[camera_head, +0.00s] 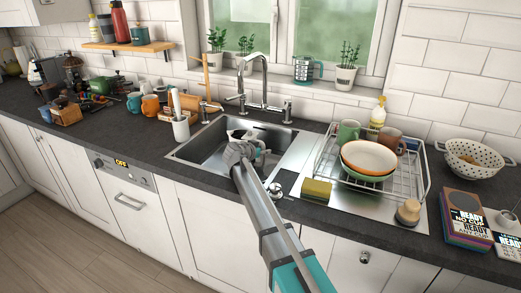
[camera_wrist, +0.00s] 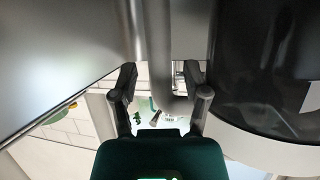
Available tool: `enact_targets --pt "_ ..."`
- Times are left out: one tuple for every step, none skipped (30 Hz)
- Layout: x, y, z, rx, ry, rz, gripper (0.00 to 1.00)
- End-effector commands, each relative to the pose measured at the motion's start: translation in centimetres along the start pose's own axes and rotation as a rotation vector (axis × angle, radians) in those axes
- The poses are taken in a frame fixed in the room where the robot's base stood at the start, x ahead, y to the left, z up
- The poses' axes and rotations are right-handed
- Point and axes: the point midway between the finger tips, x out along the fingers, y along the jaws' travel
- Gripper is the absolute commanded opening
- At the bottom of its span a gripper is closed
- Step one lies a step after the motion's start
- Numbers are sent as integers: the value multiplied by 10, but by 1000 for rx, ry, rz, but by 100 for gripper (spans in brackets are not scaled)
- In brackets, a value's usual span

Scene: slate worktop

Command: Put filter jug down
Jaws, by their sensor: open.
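A pale, whitish vessel, which looks like the filter jug (camera_head: 259,141), shows at the sink basin (camera_head: 207,148), partly hidden behind my gripper. My gripper (camera_head: 243,151) is over the front of the basin, close beside it; I cannot tell whether they touch. In the wrist view my gripper (camera_wrist: 162,95) has its two dark fingers apart, with nothing clearly held between them. A metal pipe-like shape stands behind the fingers there. A large dark curved surface with a pale rim fills the right side; I cannot tell what it is.
The tap (camera_head: 263,80) rises behind the basin. The dish rack (camera_head: 400,185) with bowls and mugs stands right of the sink. A yellow sponge (camera_head: 317,190) and a brush (camera_head: 408,212) lie at the front. A utensil pot (camera_head: 181,127) stands left.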

Motion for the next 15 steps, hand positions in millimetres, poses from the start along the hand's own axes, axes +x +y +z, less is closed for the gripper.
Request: enact_targets --pt "-7 1 -2 0 0 -1 61" --pt "-10 1 -2 -1 0 -1 61" --pt "-15 1 -2 -1 0 -1 61" --pt "-19 1 -2 -1 0 -1 61" --pt "-24 1 -2 -1 0 -1 61" --pt "-29 1 -2 -1 0 -1 61" --pt "-34 1 -2 -1 0 -1 61" --pt "-38 1 -2 -1 0 -1 61" --pt "-43 1 -2 -1 0 -1 61" --pt "-46 1 -2 -1 0 -1 61" --pt "-50 1 -2 -1 0 -1 61" --pt "-54 1 -2 0 0 -1 61" --pt "-57 1 -2 0 0 -1 61" --pt "-60 1 -1 0 0 -1 61" --pt "-63 1 -1 0 0 0 61"
